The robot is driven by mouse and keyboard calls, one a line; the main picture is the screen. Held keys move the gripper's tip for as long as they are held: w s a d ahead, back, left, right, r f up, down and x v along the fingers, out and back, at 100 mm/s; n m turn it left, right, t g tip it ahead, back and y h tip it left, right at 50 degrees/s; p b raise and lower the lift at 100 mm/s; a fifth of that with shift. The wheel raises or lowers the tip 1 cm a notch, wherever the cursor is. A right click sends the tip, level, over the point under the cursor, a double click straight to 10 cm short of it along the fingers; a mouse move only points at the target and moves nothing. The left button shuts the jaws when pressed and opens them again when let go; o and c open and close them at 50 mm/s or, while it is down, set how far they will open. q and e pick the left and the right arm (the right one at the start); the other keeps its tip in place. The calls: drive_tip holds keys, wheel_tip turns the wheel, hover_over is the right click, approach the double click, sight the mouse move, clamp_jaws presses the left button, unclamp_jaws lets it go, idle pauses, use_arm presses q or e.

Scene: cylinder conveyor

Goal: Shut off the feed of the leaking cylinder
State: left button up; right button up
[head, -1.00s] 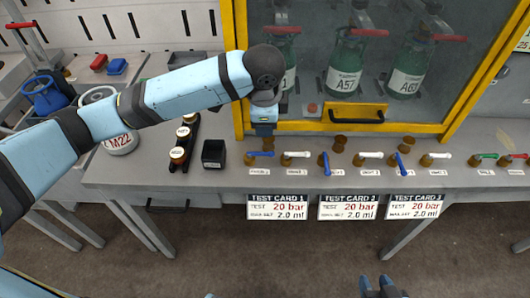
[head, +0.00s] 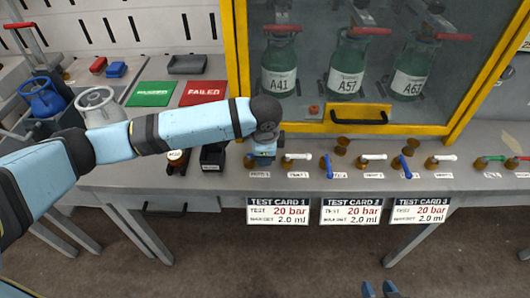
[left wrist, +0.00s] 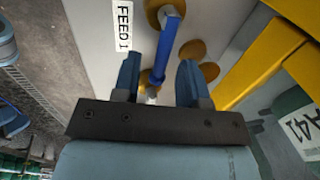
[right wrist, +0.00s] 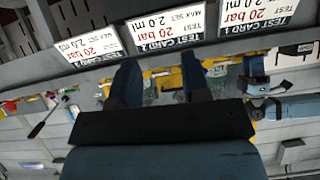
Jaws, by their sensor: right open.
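Green cylinders A41 (head: 279,72), A57 (head: 347,70) and A63 (head: 408,78) stand behind the yellow-framed glass. No leak shows on them. My left gripper (head: 262,156) is over the leftmost valve on the bench front. In the left wrist view its jaws (left wrist: 158,80) are open, with the blue FEED 1 handle (left wrist: 170,42) running between them; I cannot tell whether they touch it. Other valves have a white handle (head: 298,156), a blue handle (head: 328,166) and more to the right. My right gripper (head: 380,291) is open and empty, low at the front; its jaws (right wrist: 160,85) show in the right wrist view.
Test cards (head: 278,211) hang on the bench front. A green PASSED mat (head: 151,94) and a red FAILED mat (head: 204,92) lie at the back left. A black box (head: 213,158) stands left of the valves. The yellow frame (head: 350,128) rises close behind them.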

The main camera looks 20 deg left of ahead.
use_arm(q)
clamp_jaws()
